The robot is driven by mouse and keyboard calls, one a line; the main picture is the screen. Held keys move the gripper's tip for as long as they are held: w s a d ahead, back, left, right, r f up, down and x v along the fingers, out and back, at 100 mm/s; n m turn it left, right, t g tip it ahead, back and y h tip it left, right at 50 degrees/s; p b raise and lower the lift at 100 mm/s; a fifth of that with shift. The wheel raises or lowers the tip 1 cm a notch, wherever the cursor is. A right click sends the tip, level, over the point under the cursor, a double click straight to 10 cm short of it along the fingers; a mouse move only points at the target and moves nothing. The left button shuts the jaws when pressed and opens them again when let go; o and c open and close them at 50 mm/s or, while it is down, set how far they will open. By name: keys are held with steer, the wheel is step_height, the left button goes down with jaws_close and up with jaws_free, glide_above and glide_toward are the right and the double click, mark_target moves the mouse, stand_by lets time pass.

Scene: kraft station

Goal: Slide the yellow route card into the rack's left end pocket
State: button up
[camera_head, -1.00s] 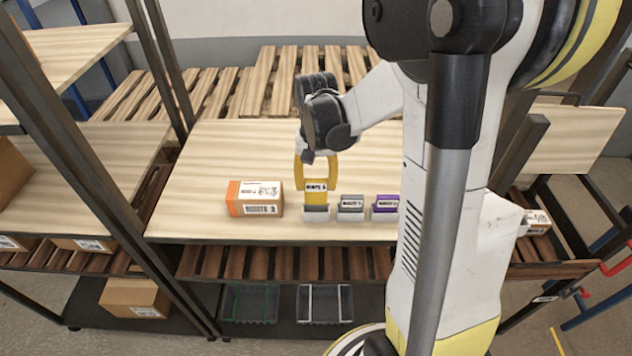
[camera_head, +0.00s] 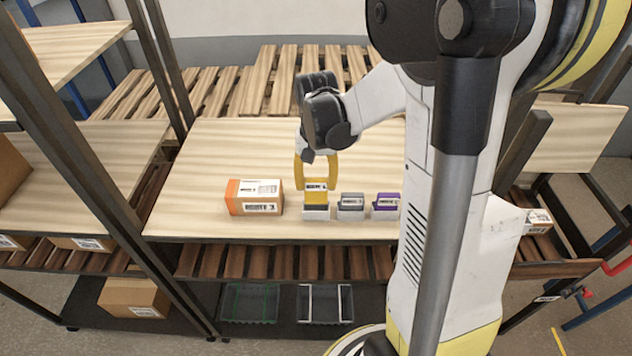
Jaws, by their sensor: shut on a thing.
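The yellow route card (camera_head: 316,197) with a white printed label stands roughly upright at the leftmost white pocket of the rack (camera_head: 316,213). Its lower edge meets the pocket's front; how deep it sits I cannot tell. My gripper (camera_head: 316,178) is above the rack's left end, its yellow fingers shut on the card's top part. Card and fingers are close in colour, so the exact contact is hard to see. A grey card (camera_head: 350,202) and a purple card (camera_head: 386,201) stand in the pockets to the right.
An orange-and-tan carton (camera_head: 254,197) stands just left of the rack on the wooden table (camera_head: 205,160). A dark shelf post (camera_head: 95,175) rises at the left. The table behind the carton is clear. My own arm hides the table's right part.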

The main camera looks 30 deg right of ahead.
mark_target(316, 202)
steer(key=shift+f+b, duration=0.3)
stand_by(0.4)
steer(key=shift+f+b, duration=0.3)
steer(key=shift+f, duration=0.05)
steer(key=shift+f+b, duration=0.9)
steer(key=shift+f, duration=0.1)
steer(key=shift+f+b, duration=0.35)
steer(key=shift+f, duration=0.2)
stand_by(0.3)
steer(key=o, duration=1.1)
steer(key=shift+r, duration=0.1)
